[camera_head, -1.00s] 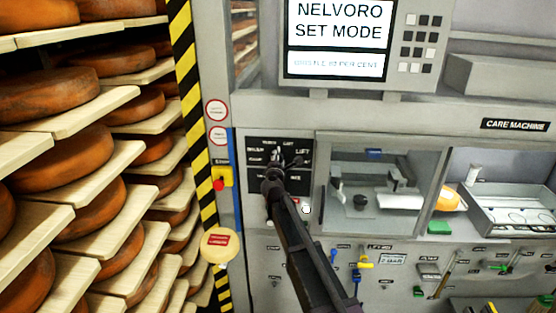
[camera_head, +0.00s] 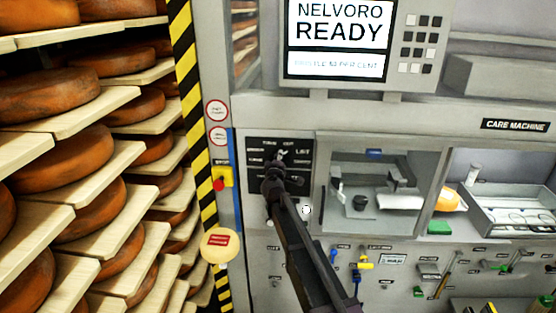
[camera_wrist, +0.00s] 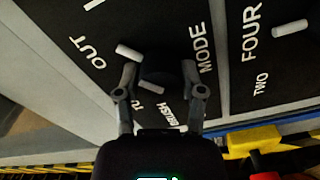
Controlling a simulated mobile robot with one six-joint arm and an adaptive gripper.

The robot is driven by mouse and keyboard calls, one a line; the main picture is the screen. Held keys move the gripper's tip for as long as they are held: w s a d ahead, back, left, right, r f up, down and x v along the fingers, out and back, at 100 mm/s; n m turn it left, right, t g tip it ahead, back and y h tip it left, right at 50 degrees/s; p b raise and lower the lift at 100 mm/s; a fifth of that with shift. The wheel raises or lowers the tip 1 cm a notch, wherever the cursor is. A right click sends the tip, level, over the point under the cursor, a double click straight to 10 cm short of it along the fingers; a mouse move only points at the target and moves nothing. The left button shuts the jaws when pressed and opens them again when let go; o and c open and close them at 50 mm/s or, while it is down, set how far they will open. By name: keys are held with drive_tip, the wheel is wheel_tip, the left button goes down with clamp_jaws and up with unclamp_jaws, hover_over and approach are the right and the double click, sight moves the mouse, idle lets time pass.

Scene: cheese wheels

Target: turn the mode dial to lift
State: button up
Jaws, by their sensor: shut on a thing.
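The mode dial (camera_wrist: 153,84) is a dark round knob on a black panel, seen in the wrist view. My gripper (camera_wrist: 158,72) has one finger on each side of it and is shut on it. A pale peg (camera_wrist: 127,50) stands by the left fingertip, towards the word OUT. The word MODE is right of the right finger. In the head view my gripper (camera_head: 276,168) covers most of the dial on the black panel (camera_head: 256,178). The LIFT label (camera_head: 302,151) is up and right of it. Which label the dial points at is unclear. The screen (camera_head: 337,38) reads NELVORO READY.
Right of the panel is a glass-fronted bay (camera_head: 345,160). A red button on a yellow plate (camera_head: 222,178) is close on the left. Cheese shelves (camera_head: 75,145) fill the far left. A second pale peg (camera_wrist: 290,28) is near FOUR.

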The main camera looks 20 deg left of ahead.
drive_tip(key=shift+w+r+m, duration=0.1)
drive_tip(key=shift+m, duration=1.3)
drive_tip(key=o, duration=1.1)
drive_tip(key=shift+o, duration=0.2)
drive_tip(key=s+d, duration=0.2)
drive_tip(key=s, duration=1)
drive_tip(key=shift+d, duration=0.2)
